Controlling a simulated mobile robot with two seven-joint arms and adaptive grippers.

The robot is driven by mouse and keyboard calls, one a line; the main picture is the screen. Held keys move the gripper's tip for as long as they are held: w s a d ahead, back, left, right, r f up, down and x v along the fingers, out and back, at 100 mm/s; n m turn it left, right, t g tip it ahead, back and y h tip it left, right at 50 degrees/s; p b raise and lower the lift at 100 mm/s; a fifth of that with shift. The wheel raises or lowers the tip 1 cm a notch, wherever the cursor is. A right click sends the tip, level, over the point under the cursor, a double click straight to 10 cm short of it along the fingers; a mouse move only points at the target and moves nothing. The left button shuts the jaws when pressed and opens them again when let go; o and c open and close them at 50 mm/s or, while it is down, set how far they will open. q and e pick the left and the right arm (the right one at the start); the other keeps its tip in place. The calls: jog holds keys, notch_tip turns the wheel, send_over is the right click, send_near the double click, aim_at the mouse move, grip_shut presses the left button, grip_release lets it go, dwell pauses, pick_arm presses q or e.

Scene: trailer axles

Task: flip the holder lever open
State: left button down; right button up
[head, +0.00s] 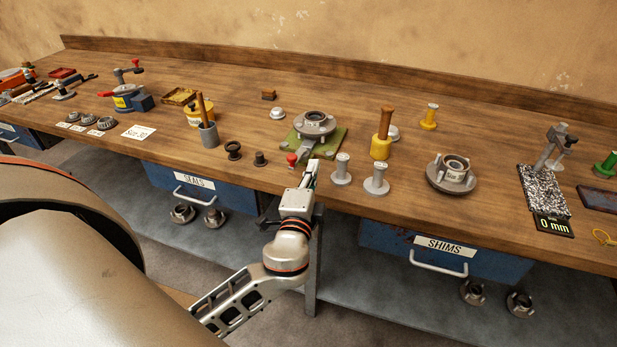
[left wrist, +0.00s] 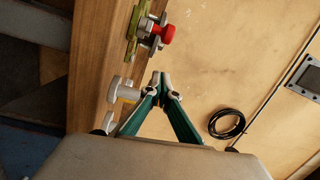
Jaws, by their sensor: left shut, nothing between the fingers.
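The holder is a green plate (head: 332,146) on the bench with a grey flanged hub (head: 316,122) on it. Its lever has a red knob (head: 292,159) at the plate's front left; the red knob also shows in the left wrist view (left wrist: 168,34). My left gripper (head: 312,168) is at the bench's front edge, just right of and in front of the red knob, and apart from it. In the left wrist view its green fingers (left wrist: 161,82) meet at the tips with nothing between them. My right gripper is not in view.
Two grey flanged posts (head: 341,170) (head: 376,179) stand close to the right of my left gripper. Two dark rings (head: 233,150) (head: 260,159) lie to the left of the knob. Blue drawers (head: 445,254) hang below the bench.

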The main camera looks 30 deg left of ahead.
pick_arm(q)
jog(key=x, duration=0.4)
jog(key=shift+w+a, duration=0.1)
jog(key=shift+w, duration=0.1)
jog(key=shift+s+a+f+p, duration=0.25)
jog(key=shift+s+a+p, duration=0.2)
jog(key=shift+s+a, duration=0.7)
jog(key=shift+s+a+f, duration=0.15)
jog(key=shift+s+a, duration=0.1)
jog(key=shift+a, duration=0.05)
